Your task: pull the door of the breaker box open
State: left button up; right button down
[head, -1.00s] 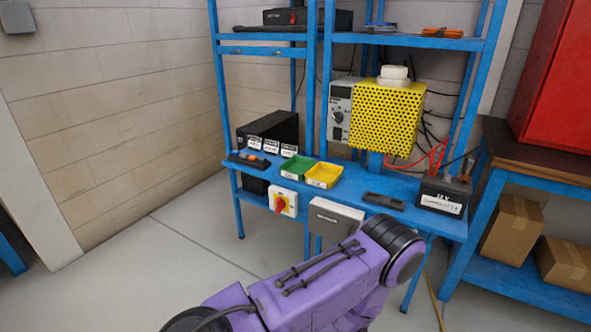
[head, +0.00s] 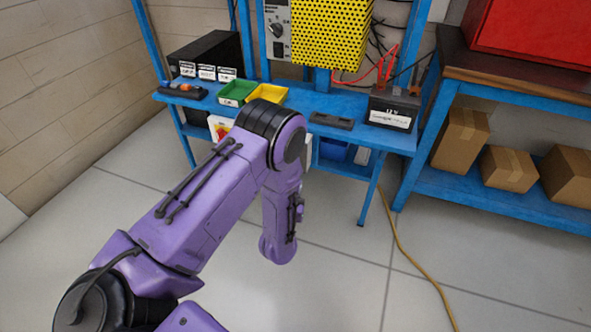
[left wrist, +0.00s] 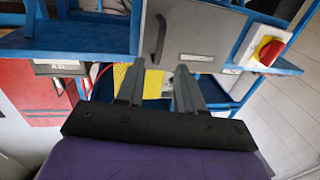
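My left gripper (left wrist: 160,67) is open and empty. Its two fingers point at the box, and the handle lies between and beyond the fingertips; I cannot tell the exact gap. In the head view my purple left arm hides most of the box, and the gripper fingers are hidden too. My right gripper is not in view.
A red and yellow rotary switch (left wrist: 268,50) is beside the box. The blue bench (head: 350,133) above carries green (head: 236,92) and yellow (head: 267,95) bins and a battery (head: 393,110). A yellow cable (head: 412,255) lies on clear floor.

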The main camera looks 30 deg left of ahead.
pick_arm(q)
jog(key=x, duration=0.7)
jog(key=shift+w, duration=0.25)
jog(key=shift+a, duration=0.1)
grip_shut()
dwell(0.9)
